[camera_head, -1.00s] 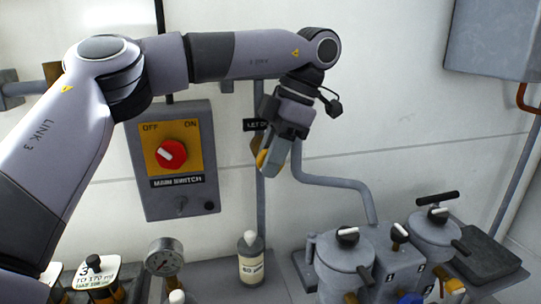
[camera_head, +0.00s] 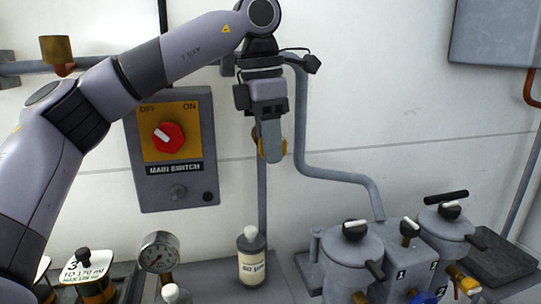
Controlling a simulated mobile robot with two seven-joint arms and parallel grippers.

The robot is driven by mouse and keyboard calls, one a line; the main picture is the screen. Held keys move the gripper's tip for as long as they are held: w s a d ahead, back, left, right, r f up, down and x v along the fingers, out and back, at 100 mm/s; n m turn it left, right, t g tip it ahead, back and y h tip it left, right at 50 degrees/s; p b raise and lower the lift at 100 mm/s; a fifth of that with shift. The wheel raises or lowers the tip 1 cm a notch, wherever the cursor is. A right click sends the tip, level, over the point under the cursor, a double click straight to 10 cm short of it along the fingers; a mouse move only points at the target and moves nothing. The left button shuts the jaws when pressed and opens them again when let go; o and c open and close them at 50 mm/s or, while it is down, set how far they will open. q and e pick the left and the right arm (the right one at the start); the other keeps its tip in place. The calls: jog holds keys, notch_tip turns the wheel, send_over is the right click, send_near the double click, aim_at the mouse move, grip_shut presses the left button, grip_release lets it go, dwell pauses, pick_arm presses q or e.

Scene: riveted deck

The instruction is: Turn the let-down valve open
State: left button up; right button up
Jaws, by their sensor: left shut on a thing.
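The let-down valve shows as a brass-yellow handle (camera_head: 283,148) on the vertical grey pipe to the right of the main switch panel. My left gripper (camera_head: 270,155) comes down from above and is shut on this handle. Its grey finger hides the middle of the handle, so only yellow edges show on either side. The valve's label is hidden behind the gripper, and I cannot tell the handle's turn angle. My right gripper is not in view.
The main switch panel (camera_head: 148,195) with a red knob (camera_head: 168,137) is close left of the gripper. Below stand a bottle (camera_head: 251,262), a pressure gauge (camera_head: 158,252) and grey lidded pots (camera_head: 350,250). A bent pipe (camera_head: 300,130) runs close on the right.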

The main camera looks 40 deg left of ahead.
aim_at(259, 146)
pick_arm(q)
jog(key=shift+t+h+b, duration=0.4)
jog(key=shift+t+b, duration=0.1)
jog(key=shift+b, duration=0.15)
jog(key=o, duration=1)
jog(key=shift+c, duration=0.2)
jog(key=shift+r, duration=0.1)
jog(key=shift+p+v, duration=0.6)
jog(key=shift+v, duration=2.9)
jog(key=shift+a, duration=0.1)
